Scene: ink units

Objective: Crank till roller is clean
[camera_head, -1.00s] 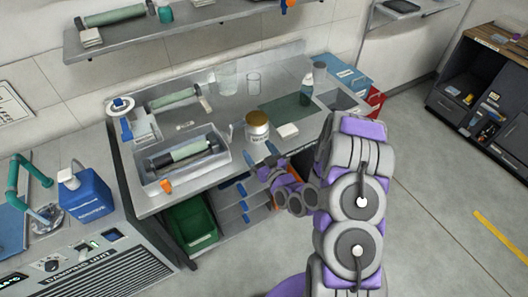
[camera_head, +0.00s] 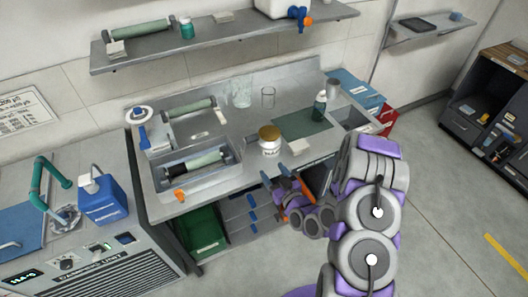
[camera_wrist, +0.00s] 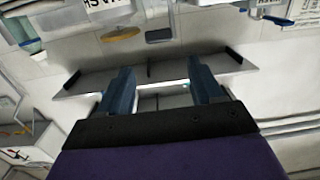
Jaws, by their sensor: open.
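In the head view a roller (camera_head: 203,161) lies in a grey metal tray unit (camera_head: 162,183) at the bench's left front. Its middle is pale green; dark areas show toward its ends. Whether these are ink or roller ends I cannot tell. A small orange piece, apparently the crank handle (camera_head: 179,195), sits at the tray's front left corner. My gripper (camera_head: 279,180) is in front of the bench edge, right of the tray and apart from it. In the wrist view my gripper (camera_wrist: 161,88) has two blue fingers spread apart with nothing between them.
A gold-lidded jar (camera_head: 269,141) and a white block (camera_head: 299,146) stand near the bench's front edge. A second green roller (camera_head: 190,107) lies behind the tray. A green bin (camera_head: 203,238) is below. Floor at right is clear.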

